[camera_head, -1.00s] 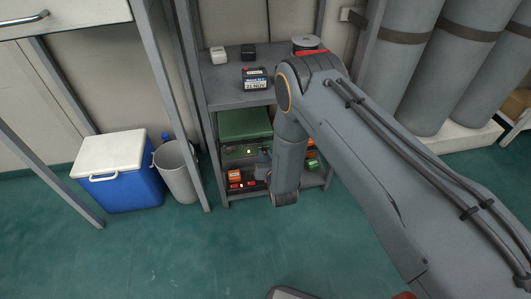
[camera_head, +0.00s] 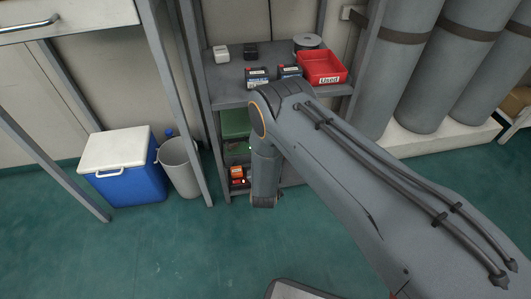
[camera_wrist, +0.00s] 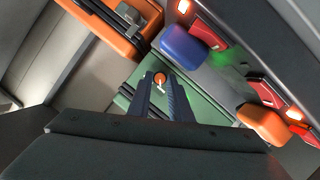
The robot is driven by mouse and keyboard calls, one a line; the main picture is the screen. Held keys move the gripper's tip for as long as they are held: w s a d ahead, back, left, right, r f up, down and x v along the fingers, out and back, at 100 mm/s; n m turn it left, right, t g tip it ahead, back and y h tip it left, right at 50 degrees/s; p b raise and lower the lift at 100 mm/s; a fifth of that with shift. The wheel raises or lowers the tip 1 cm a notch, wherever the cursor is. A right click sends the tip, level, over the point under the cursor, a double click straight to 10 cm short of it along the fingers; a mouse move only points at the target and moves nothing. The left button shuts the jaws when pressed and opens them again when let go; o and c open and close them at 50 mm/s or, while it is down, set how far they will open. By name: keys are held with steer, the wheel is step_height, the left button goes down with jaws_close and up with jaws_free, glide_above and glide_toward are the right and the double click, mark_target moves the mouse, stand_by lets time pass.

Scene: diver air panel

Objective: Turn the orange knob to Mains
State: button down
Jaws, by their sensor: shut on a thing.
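The orange knob (camera_wrist: 159,77) shows small in the middle of the wrist view, with a pale pointer-like piece just below it, in front of a green surface (camera_wrist: 197,128). My gripper (camera_wrist: 160,83) has its two dark fingers on either side of the knob and is shut on it. The fingers cover part of the knob's sides. I cannot read any position labels, so its setting is unclear. In the head view my arm hides the gripper and the knob. A green unit (camera_head: 235,123) shows there on the shelf below the top, left of my arm.
In the wrist view, a blue block (camera_wrist: 186,48), an orange block (camera_wrist: 264,124) and lit lamps (camera_wrist: 294,114) lie close on the right. An orange case (camera_wrist: 112,28) is at upper left. A red "Used" tray (camera_head: 321,67) stands on the top shelf. Grey cylinders (camera_head: 415,85) stand right.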

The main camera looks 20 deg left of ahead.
steer(key=shift+a+n, duration=0.1)
steer(key=shift+n, duration=0.2)
steer(key=c, duration=1.9)
jaws_free()
steer(key=shift+s, duration=0.15)
steer(key=p+v, duration=0.2)
steer(key=v, duration=0.5)
steer(key=shift+s+r+p, duration=0.1)
steer(key=shift+s+p, duration=0.2)
steer(key=shift+p, duration=0.1)
